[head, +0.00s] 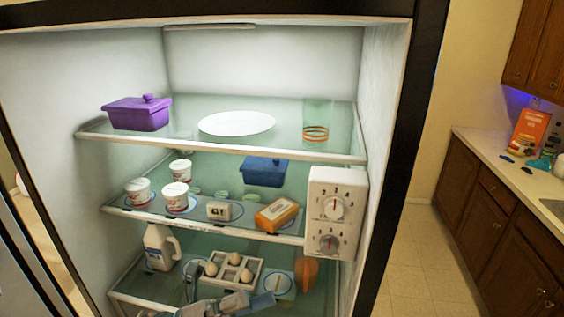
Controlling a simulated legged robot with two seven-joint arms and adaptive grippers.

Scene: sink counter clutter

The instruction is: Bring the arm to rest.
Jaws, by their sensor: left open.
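My left gripper (226,298) is low in the head view, in front of the bottom shelf of an open fridge. Its grey fingers are spread and I see nothing held between them. It overlaps the front of a white egg tray (257,268) with several eggs; whether it touches the tray I cannot tell. Most of my left arm is cut off by the bottom edge. My right gripper is not in view.
A milk jug (160,247) stands left of my gripper, an orange item (306,270) to its right. The middle shelf holds tubs, a blue container (264,171) and an orange pack (277,214) beside the control box (333,212). A purple container (138,114), plate (237,123) and glass (316,117) are above.

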